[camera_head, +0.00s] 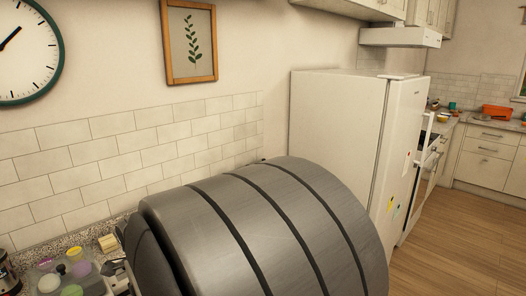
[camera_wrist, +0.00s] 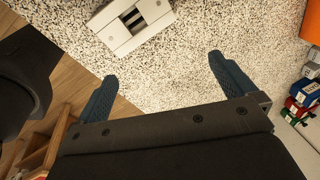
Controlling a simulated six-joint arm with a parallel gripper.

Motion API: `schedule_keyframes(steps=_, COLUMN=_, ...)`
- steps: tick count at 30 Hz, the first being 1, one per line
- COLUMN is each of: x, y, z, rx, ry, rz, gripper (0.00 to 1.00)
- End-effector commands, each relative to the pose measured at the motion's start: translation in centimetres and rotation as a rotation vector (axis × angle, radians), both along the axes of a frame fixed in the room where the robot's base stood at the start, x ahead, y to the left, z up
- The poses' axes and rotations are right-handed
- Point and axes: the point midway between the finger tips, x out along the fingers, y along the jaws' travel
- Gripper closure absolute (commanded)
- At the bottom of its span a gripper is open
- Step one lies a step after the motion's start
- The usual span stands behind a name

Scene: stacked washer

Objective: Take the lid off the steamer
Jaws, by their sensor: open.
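I cannot make out the steamer or its lid in either view. My gripper (camera_wrist: 162,69) shows in the wrist view with its two blue fingers spread wide apart and nothing between them. It points over a speckled countertop (camera_wrist: 195,60); the left finger overlaps the counter's edge. In the head view my own large grey arm link fills the lower middle and hides much of the counter.
A tray of coloured items (camera_head: 72,277) and a small wooden block (camera_head: 108,242) are at the counter's left end. A white fridge (camera_head: 340,135) stands to the right. In the wrist view, coloured packets (camera_wrist: 303,100) and an orange object (camera_wrist: 312,24) are at right; wooden furniture (camera_wrist: 45,145) is lower left.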

Motion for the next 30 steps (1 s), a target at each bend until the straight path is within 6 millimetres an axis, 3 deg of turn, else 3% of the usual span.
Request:
schedule_keyframes(steps=13, x=0.64, y=-0.89, z=0.17, rx=0.013, ry=-0.029, rz=-0.018, gripper=0.0)
schedule_keyframes(steps=14, x=0.64, y=-0.89, z=0.17, rx=0.013, ry=-0.029, rz=-0.018, gripper=0.02)
schedule_keyframes(steps=22, x=0.64, y=-0.87, z=0.16, rx=0.013, ry=-0.029, rz=-0.017, gripper=0.55)
schedule_keyframes(steps=30, x=0.66, y=-0.83, z=0.2, rx=0.014, ry=-0.03, rz=-0.015, gripper=0.55)
